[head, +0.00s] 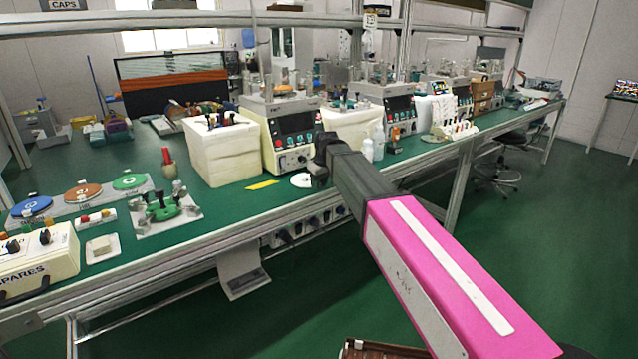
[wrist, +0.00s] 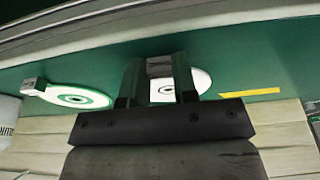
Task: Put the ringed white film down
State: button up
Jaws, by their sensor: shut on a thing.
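The ringed white film (wrist: 202,82) is a white disc with a dark ring near its middle. In the wrist view it lies behind and between the fingers of my gripper (wrist: 158,82), which is shut on it. A grey piece shows between the fingers, and part of the disc is hidden by them. In the head view the film (head: 301,181) shows as a white oval at the green bench's front part, beside my gripper (head: 319,172). I cannot tell whether it touches the bench.
A yellow strip (head: 262,185) lies beside the film. A second white disc with a green ring (wrist: 75,97) lies on the other side in the wrist view. A cream machine (head: 283,130) and a white box (head: 222,150) stand behind. The bench's front edge is close.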

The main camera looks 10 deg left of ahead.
jog(key=o, duration=0.9)
jog(key=v, duration=1.2)
jog(key=s+d+f+m, duration=0.2)
jog(key=d+f+m, duration=0.1)
jog(key=d+f, duration=0.95)
jog(key=s+d+f+m, duration=0.2)
jog(key=s+d+f, duration=0.4)
jog(key=d+f, duration=0.1)
jog(key=s+d+f+m+g+h, duration=0.1)
jog(key=s+d+f+m, duration=0.1)
jog(key=s+d+f, duration=0.4)
jog(key=s+d+f+m+h, duration=0.1)
jog(key=s+d+f+m, duration=0.2)
jog(key=d, duration=1)
jog(key=s+f, duration=0.3)
jog(key=f, duration=0.1)
jog(key=shift+d+f+g, duration=0.2)
jog(key=shift+f+g, duration=0.1)
jog(key=shift+g, duration=0.1)
